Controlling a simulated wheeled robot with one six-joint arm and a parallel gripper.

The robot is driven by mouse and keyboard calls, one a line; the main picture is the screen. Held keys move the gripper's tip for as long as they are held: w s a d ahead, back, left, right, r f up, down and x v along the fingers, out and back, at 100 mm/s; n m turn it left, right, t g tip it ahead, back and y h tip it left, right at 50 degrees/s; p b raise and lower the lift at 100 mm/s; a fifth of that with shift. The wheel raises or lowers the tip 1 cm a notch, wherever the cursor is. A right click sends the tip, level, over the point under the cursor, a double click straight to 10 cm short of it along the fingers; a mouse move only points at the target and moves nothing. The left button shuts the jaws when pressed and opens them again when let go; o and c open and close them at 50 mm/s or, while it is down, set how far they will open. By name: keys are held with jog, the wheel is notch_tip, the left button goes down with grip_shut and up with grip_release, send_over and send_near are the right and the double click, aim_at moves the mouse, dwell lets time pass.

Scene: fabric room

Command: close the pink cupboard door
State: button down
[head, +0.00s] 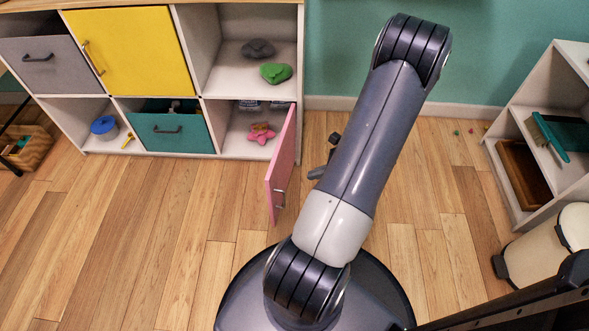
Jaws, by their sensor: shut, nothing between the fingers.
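The pink cupboard door (284,160) stands wide open at the lower right compartment of the white cupboard (204,152). It is hinged at that compartment's right edge and swings out into the room. A metal handle (280,198) is on its lower outer part. My gripper (318,172) is just right of the door, partly hidden behind my own arm. It looks shut and empty, with a small gap to the door in this view. Inside the open compartment lie a pink flower-shaped thing (262,132) and some dark items at the back.
Above are a green lump (276,73) and a grey lump (257,49) on an open shelf. A white shelf (511,190) and a cream bin (548,245) stand at right. Wooden floor left of the door is clear.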

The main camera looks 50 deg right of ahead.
aim_at(272, 181)
jog(key=shift+w+a+r+b+x, duration=0.25)
jog(key=shift+b+x, duration=0.5)
jog(key=shift+x, duration=1.25)
jog(key=shift+w+a+r+b+x, duration=0.2)
jog(key=shift+r+b+x, duration=0.4)
jog(key=shift+x, duration=1.4)
jog(key=shift+w+a+r+b+x, duration=0.15)
jog(key=shift+b+x, duration=0.75)
jog(key=shift+x, duration=1.1)
jog(key=shift+w, duration=0.1)
